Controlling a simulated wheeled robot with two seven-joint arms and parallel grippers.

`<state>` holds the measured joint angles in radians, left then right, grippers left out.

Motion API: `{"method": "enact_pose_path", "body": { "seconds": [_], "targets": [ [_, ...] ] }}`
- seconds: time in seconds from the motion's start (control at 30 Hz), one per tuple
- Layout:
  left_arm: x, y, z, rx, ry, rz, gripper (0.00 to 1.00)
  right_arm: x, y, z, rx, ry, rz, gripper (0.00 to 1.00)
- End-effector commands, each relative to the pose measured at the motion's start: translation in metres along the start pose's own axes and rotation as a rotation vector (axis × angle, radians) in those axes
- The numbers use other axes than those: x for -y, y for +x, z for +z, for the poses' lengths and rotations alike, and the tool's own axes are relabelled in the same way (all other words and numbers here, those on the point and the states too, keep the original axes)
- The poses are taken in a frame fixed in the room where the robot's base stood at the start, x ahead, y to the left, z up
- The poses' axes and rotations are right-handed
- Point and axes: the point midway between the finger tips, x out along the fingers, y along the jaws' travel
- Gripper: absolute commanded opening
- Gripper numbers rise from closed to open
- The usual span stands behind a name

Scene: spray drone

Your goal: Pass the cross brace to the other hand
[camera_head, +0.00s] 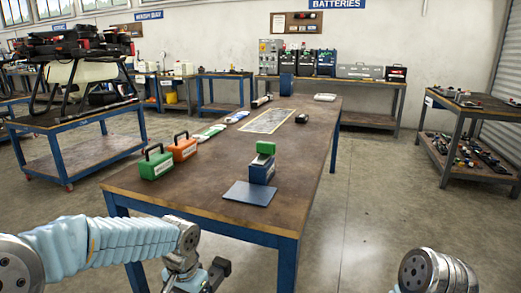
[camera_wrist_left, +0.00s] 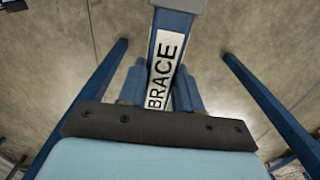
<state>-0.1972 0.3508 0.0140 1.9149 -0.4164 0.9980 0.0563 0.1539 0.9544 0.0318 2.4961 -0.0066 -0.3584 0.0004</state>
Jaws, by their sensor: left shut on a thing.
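The cross brace (camera_wrist_left: 166,58) is a blue bar with a white label reading BRACE. In the left wrist view it runs upward from between the fingers of my left gripper (camera_wrist_left: 159,92), with a grey-blue crosspiece at the top edge. My left gripper is shut on the brace, over the concrete floor. In the head view my left arm reaches in at the bottom left, in front of the table's near edge; its gripper (camera_head: 196,280) is partly cut off by the bottom edge. Only part of my right arm shows at the bottom right; its gripper is out of frame.
A long brown-topped table (camera_head: 200,198) stands ahead. On it are a green case (camera_head: 156,165), an orange case (camera_head: 182,149), a blue box with a green top (camera_head: 262,169), a blue pad (camera_head: 249,193) and a light sheet (camera_head: 268,121). Floor right of it is clear.

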Motion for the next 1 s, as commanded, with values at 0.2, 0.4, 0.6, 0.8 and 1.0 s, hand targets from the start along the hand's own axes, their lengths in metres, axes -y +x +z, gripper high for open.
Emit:
{"method": "enact_pose_path", "body": {
  "seconds": [0.2,0.4,0.6,0.8,1.0],
  "targets": [
    [0.037,0.069,-0.007,0.000,-0.359,0.000,0.00,0.000,0.000,0.000,0.000,0.000,0.000,0.43],
    [0.042,0.075,-0.009,-0.007,-0.408,0.000,0.00,0.000,0.000,0.000,0.000,0.000,0.000,0.43],
    [0.041,0.080,-0.013,-0.005,-0.419,0.000,0.00,0.000,0.000,0.000,0.000,0.000,0.000,0.43],
    [0.030,0.110,-0.045,-0.003,-0.510,0.000,0.00,0.000,0.000,0.000,0.000,0.000,0.000,0.43],
    [0.017,0.153,-0.090,-0.003,-0.654,-0.001,0.00,0.000,0.000,0.000,0.000,0.000,0.000,0.43]
  ]
}}
